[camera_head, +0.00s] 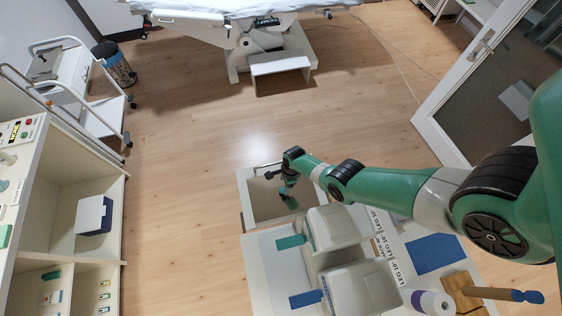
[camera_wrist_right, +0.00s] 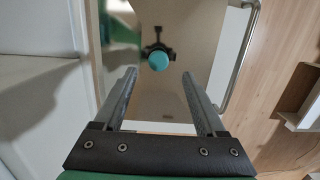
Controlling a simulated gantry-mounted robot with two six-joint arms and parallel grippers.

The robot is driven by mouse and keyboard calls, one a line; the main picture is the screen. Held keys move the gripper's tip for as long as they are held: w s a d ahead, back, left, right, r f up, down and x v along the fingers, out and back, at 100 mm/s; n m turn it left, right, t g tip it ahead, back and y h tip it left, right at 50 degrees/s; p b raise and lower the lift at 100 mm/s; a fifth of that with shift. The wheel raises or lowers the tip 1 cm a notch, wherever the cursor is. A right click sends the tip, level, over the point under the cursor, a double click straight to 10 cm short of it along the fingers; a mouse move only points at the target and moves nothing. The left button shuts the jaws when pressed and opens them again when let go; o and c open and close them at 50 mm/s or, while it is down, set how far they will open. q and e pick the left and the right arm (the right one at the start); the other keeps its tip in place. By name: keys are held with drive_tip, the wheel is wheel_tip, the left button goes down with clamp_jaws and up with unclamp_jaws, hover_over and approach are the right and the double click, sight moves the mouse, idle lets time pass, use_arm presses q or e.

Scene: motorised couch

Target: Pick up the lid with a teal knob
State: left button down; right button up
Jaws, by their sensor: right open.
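A round teal knob (camera_wrist_right: 159,60) sits on a dark, several-armed mount in the right wrist view, above a tan surface. The outline of its lid cannot be made out. My right gripper (camera_wrist_right: 160,85) is open and empty, its two grey fingers pointing toward the knob, which shows between and beyond their tips. In the head view my right gripper (camera_head: 287,188) hangs over an open white-edged drawer (camera_head: 246,208), and the knob cannot be told apart there. My left gripper is not in view.
A metal bar handle (camera_wrist_right: 241,60) runs beside the drawer. White bins (camera_head: 332,225) with teal and blue tabs stand next to it, close to my arm. A shelf unit (camera_head: 60,190) is at left, and a couch (camera_head: 240,15) at the back. The floor between is clear.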

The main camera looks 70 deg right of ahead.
sight(282, 190)
drive_tip(key=f+b, duration=0.2)
drive_tip(key=f, duration=0.1)
drive_tip(key=f+b, duration=0.1)
drive_tip(key=b, duration=0.1)
drive_tip(key=shift+w+a+f, duration=0.3)
drive_tip(key=shift+a+f, duration=0.05)
drive_tip(key=shift+f, duration=0.05)
drive_tip(key=shift+r, duration=0.15)
clamp_jaws()
idle(0.7)
